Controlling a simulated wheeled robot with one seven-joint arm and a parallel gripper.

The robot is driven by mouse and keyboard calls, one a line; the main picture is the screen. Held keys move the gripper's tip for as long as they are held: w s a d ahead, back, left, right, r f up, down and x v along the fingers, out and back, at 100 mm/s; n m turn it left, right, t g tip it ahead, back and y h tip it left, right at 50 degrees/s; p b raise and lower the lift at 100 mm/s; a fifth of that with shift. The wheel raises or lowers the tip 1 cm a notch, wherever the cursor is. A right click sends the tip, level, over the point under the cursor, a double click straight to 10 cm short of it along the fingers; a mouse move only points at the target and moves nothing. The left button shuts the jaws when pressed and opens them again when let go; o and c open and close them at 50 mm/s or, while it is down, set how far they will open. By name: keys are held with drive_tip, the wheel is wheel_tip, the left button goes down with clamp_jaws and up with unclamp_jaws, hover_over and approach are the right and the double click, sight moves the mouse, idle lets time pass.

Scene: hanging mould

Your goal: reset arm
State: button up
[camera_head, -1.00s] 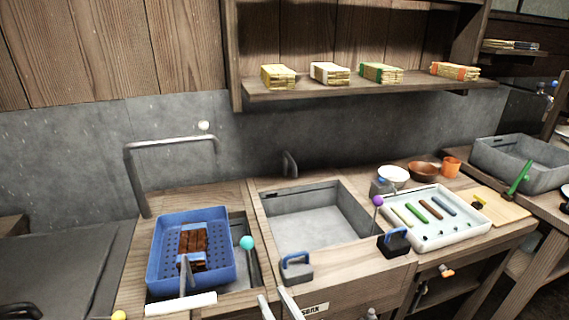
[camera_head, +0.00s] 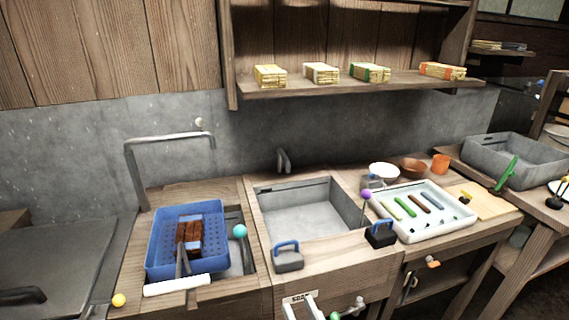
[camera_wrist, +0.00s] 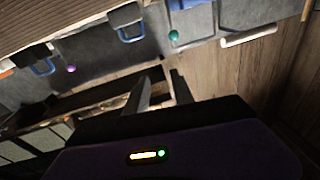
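My gripper (camera_wrist: 160,78) shows in the wrist view with its two dark fingers apart and nothing between them. Below the fingers is the gripper's dark body with a lit yellow and green indicator. The fingers point toward the wooden front of the counter, with the counter items along the top of the picture. In the head view, pale metal parts that look like my gripper (camera_head: 302,307) show at the bottom edge, in front of the counter. They are mostly cut off there.
A blue perforated basket (camera_head: 158,238) holds brown blocks on the left of the counter. A grey sink (camera_head: 312,216), a blue-handled block (camera_head: 288,259), a black block (camera_head: 381,235) and a white tray (camera_head: 412,238) lie rightward. A shelf (camera_head: 330,88) with bundles hangs above.

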drive_tip(key=s+d+f+m+g+h, duration=0.1)
drive_tip(key=s+d, duration=0.4)
drive_tip(key=s, duration=0.5)
drive_tip(key=s+d+f+m+g+h, duration=0.1)
drive_tip(key=s+d+h, duration=0.2)
drive_tip(key=s+d, duration=0.3)
drive_tip(key=s+d+f+m+g+h+p, duration=0.1)
drive_tip(key=s+d+h, duration=0.2)
drive_tip(key=s, duration=1.2)
drive_tip(key=d, duration=0.3)
drive_tip(key=shift+s, duration=0.2)
